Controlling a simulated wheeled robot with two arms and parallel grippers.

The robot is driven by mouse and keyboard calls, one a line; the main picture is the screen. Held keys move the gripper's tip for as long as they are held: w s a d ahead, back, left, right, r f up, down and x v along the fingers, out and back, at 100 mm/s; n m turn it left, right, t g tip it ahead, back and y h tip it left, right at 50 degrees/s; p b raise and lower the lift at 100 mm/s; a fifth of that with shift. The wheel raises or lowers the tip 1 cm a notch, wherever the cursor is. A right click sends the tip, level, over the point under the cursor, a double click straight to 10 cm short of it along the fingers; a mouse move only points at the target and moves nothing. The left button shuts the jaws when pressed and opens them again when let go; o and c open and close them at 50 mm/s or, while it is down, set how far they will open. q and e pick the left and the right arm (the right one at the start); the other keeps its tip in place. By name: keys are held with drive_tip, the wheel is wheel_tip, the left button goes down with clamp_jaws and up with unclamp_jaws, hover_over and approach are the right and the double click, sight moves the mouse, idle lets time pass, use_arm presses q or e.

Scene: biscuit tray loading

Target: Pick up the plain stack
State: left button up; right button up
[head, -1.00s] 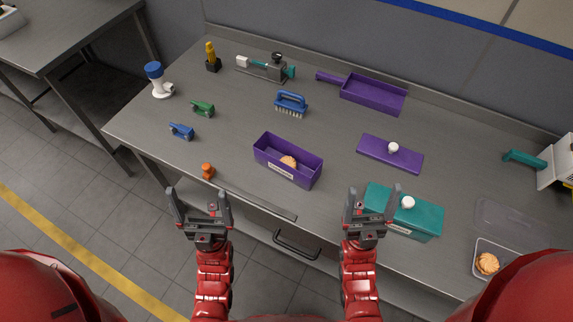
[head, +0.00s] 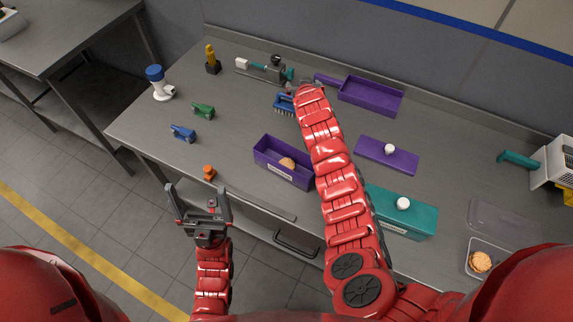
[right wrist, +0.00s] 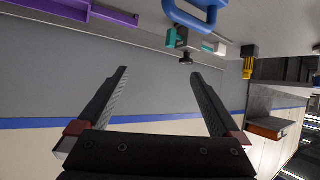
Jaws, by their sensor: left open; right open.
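One biscuit stack (head: 287,163) sits inside the open purple box (head: 268,163) near the middle front of the table. Another biscuit stack (head: 480,261) sits in a small clear tray (head: 476,241) at the front right. I cannot tell which is the plain one; the box label is unreadable. My left gripper (head: 198,190) is open and empty in front of the table's near edge. My right arm reaches across the table past the purple box toward the back. My right gripper (right wrist: 160,74) is open and empty in the right wrist view; in the head view it is hard to make out.
A blue brush (head: 283,103) and a teal-handled tool (head: 265,70) are near the right arm's end. A purple tray (head: 371,96), purple lid (head: 386,155) and teal box (head: 402,218) lie right of it. Blue, green and orange items stand left.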

drive_tip(key=s+a+r+m+g+h, duration=0.1)
drive_tip(key=s+a+m+g, duration=0.1)
drive_tip(key=s+m+g, duration=0.4)
drive_tip(key=n+g+b, duration=0.1)
drive_tip(key=g+b, duration=0.1)
drive_tip(key=g, duration=0.4)
hover_over(287, 164)
drive_tip(key=shift+y, duration=0.3)
drive_tip(key=f, duration=0.9)
drive_tip(key=shift+w+d+f, duration=0.15)
drive_tip(key=shift+d+f, duration=0.05)
drive_tip(key=shift+f, duration=0.1)
drive_tip(key=shift+a+f+p, duration=0.1)
drive_tip(key=shift+f+p, duration=0.25)
drive_tip(key=shift+p, duration=0.25)
wheel_tip(287, 164, down, 3)
drive_tip(key=shift+a+f+p, duration=0.1)
drive_tip(key=shift+a+p, duration=0.05)
drive_tip(key=shift+p, duration=0.6)
drive_tip(key=shift+f, duration=0.75)
drive_tip(key=c, duration=0.8)
